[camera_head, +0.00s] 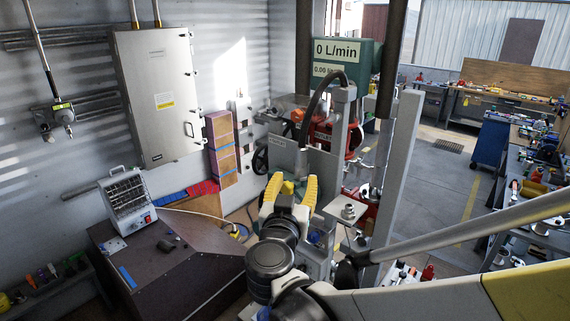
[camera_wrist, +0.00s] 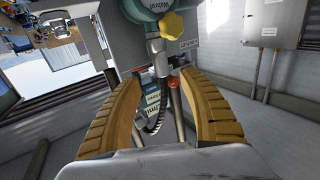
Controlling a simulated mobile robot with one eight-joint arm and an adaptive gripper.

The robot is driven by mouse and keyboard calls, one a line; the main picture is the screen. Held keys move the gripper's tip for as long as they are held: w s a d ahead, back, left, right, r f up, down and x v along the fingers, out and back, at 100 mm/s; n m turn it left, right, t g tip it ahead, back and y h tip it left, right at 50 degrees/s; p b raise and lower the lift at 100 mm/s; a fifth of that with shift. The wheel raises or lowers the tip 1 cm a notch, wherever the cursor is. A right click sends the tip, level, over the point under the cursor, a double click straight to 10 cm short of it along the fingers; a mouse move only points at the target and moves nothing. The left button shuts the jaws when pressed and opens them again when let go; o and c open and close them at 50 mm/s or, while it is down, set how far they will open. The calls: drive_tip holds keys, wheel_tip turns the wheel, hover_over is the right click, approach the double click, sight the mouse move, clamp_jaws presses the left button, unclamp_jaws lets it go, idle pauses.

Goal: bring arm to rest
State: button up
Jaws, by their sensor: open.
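My gripper (camera_head: 290,192) is in the middle of the head view, at the end of my arm, with its yellow fingers apart and nothing between them. In the wrist view my gripper (camera_wrist: 157,90) shows two ribbed yellow-brown fingers spread wide. The valve stand (camera_head: 403,150) with grey posts and pipes is behind and right of my gripper. A black handwheel (camera_head: 260,160) is just behind the fingers in the picture; I cannot tell the distance. In the wrist view a yellow knob (camera_wrist: 171,25) shows beyond the fingers.
A green display box (camera_head: 345,60) reads 0 L/min. A grey cabinet (camera_head: 158,95) hangs on the left wall. A dark bench (camera_head: 190,262) with a white heater (camera_head: 128,200) stands at left. Cluttered worktables (camera_head: 530,190) are at right, with open floor (camera_head: 440,190) between them and the stand.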

drive_tip(key=shift+s, duration=0.15)
drive_tip(key=s+d+f+g+b, duration=0.35)
drive_tip(key=d+f+b, duration=0.35)
drive_tip(key=f, duration=0.4)
drive_tip(key=s+d+f+g+b, duration=0.35)
drive_tip(key=d+f+b, duration=0.25)
drive_tip(key=f+b, duration=0.4)
drive_tip(key=s+f+n+g+y+b, duration=0.1)
drive_tip(key=s+f+b, duration=0.4)
drive_tip(key=f, duration=0.3)
drive_tip(key=s+a+f+n+g+y+b, duration=0.1)
drive_tip(key=s+f+b, duration=0.3)
drive_tip(key=f, duration=0.4)
drive_tip(key=s+f+n+g+y+b, duration=0.1)
drive_tip(key=s+f+y+b, duration=0.1)
drive_tip(key=s+f+b, duration=0.3)
wheel_tip(320, 180, down, 3)
drive_tip(key=shift+s+a+r+y+b, duration=0.1)
drive_tip(key=shift+s+a+y+b, duration=0.2)
drive_tip(key=shift+b, duration=0.65)
drive_tip(key=shift+d, duration=0.15)
